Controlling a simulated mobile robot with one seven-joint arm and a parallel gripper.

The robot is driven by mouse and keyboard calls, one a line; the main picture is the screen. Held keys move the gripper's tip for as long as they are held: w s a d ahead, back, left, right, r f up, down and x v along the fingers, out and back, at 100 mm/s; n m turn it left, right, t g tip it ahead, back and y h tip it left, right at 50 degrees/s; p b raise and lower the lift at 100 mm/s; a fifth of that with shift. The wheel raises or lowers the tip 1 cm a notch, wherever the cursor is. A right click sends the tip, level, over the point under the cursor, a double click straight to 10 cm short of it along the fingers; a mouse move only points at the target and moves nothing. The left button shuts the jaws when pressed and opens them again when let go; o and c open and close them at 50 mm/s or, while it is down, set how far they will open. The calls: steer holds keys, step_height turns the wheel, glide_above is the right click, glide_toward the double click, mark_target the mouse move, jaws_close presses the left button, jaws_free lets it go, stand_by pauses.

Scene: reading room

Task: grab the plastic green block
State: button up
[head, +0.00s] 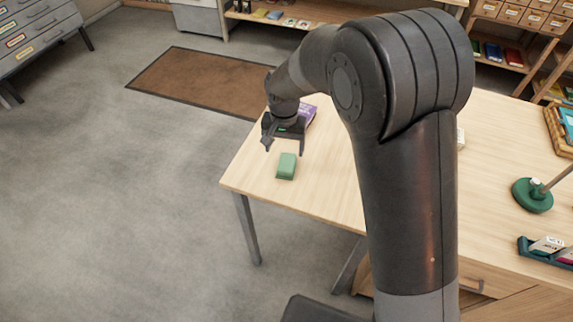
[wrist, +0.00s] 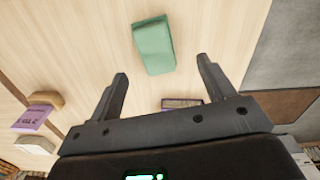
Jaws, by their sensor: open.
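The green block (head: 286,167) lies on the wooden table near its left end in the head view. In the wrist view the green block (wrist: 154,46) lies beyond my fingertips, roughly in line with the gap between them. My gripper (head: 284,147) is open and empty, above the table and just behind the block in the head view. In the wrist view my gripper (wrist: 163,70) shows both fingers spread, with nothing between them. The block is apart from both fingers.
A purple book (head: 308,115) lies behind my gripper on the wooden table (head: 330,200). A green lamp base (head: 532,195) and a dark tray (head: 545,251) stand on the right. The table's left edge is close to the block. The table around the block is clear.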

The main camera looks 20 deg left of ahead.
mark_target(287, 162)
steer(key=shift+d+f, duration=0.15)
steer(key=shift+f, duration=1.65)
steer(key=shift+d+f, duration=0.15)
steer(key=shift+f, duration=1.6)
steer(key=shift+c, duration=0.4)
steer(key=c, duration=1)
steer(key=shift+o, duration=0.2)
steer(key=shift+r, duration=0.15)
